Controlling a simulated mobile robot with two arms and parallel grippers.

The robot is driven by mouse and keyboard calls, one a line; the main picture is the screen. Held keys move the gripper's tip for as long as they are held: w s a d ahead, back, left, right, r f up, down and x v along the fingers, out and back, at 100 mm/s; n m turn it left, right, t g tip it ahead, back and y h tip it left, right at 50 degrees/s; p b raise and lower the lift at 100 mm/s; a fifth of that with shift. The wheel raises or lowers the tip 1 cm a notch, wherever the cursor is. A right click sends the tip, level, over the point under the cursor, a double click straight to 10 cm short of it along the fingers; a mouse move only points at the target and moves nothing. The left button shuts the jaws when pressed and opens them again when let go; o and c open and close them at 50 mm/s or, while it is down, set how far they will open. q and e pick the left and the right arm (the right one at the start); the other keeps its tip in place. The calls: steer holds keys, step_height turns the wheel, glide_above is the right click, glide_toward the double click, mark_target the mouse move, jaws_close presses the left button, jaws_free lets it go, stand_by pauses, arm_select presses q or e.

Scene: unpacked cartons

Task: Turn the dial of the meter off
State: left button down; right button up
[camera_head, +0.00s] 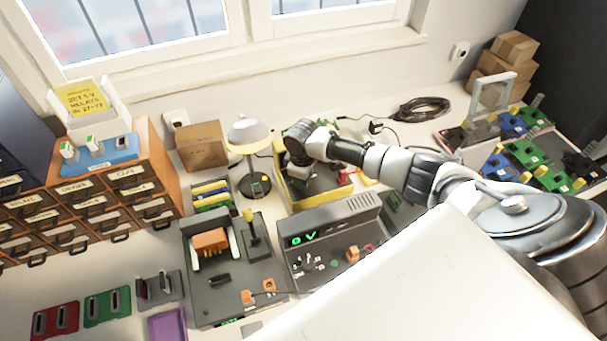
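A grey unit (335,252) with a sloped front stands in the middle of the table. The frame does not settle which of the two is the meter. My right arm reaches in from the right, and my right gripper (299,150) is over the back left of the yellow-edged box, hiding part of it. Its fingers are too small and dark to read. My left gripper is out of view.
A lamp (248,135) stands left of my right gripper, close by. A dark station (222,275) with an orange part adjoins the grey unit. A drawer cabinet (110,190) is at left; green and blue modules (525,155) are at right.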

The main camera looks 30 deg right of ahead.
steer(key=o, duration=0.9)
steer(key=r, duration=0.5)
steer(key=r+b, duration=0.1)
steer(key=r, duration=0.4)
steer(key=shift+s+a+r, duration=0.1)
steer(key=shift+a+r, duration=0.1)
steer(key=shift+r, duration=0.2)
